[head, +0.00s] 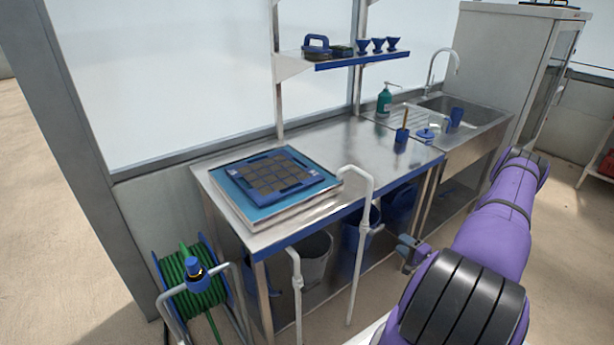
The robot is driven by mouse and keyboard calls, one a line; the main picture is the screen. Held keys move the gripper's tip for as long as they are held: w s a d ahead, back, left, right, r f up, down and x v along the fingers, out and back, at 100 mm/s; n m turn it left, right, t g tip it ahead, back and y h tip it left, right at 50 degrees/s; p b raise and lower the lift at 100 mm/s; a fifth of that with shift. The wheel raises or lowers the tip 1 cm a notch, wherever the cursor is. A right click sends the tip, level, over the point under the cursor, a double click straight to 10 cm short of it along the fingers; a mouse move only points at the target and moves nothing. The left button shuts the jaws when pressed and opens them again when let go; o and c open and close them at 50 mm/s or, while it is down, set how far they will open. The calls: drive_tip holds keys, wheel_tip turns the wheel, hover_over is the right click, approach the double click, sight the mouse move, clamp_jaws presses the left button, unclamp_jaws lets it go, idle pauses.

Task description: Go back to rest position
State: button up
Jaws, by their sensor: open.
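My purple arm with black joint bands reaches up from the bottom right of the head view, in front of the floor to the right of the steel bench (330,150). On the bench's left part lies a blue and white tray seeder (224,184) with a dark, square-celled tray (294,165) on top. No part of my arm that I see touches the bench or the seeder.
A shelf (345,63) holds small blue items above the bench. A sink (450,106), green bottle (384,101) and blue cup (402,136) stand to the right. A hose reel (205,285) and white pipes (359,250) stand in front.

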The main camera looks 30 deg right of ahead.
drive_tip(key=w+a+r+n+g+y, duration=0.3)
drive_tip(key=w+a+r, duration=0.1)
drive_tip(key=r, duration=0.5)
drive_tip(key=w+a+r+n+g+y, duration=0.3)
drive_tip(key=a+r+y, duration=0.15)
drive_tip(key=r, duration=0.45)
drive_tip(key=w+a+r+n+g+y, duration=0.3)
drive_tip(key=w+a+r, duration=0.1)
drive_tip(key=r, duration=0.5)
drive_tip(key=a+r+n+g, duration=0.3)
drive_tip(key=a+r+g, duration=0.1)
drive_tip(key=a+r, duration=0.55)
drive_tip(key=s+a+r+n+g+h, duration=0.35)
drive_tip(key=s+a+r+h, duration=0.4)
drive_tip(key=a+r, duration=0.65)
drive_tip(key=s+a+r+t+h, duration=0.2)
drive_tip(key=s+r, duration=0.2)
drive_tip(key=s, duration=0.5)
drive_tip(key=s+a+r+n+t+h, duration=0.1)
drive_tip(key=s+a+r+t+h, duration=0.1)
drive_tip(key=s+r, duration=0.3)
drive_tip(key=s, duration=0.4)
drive_tip(key=shift+s+a, duration=0.2)
drive_tip(key=shift+a, duration=0.15)
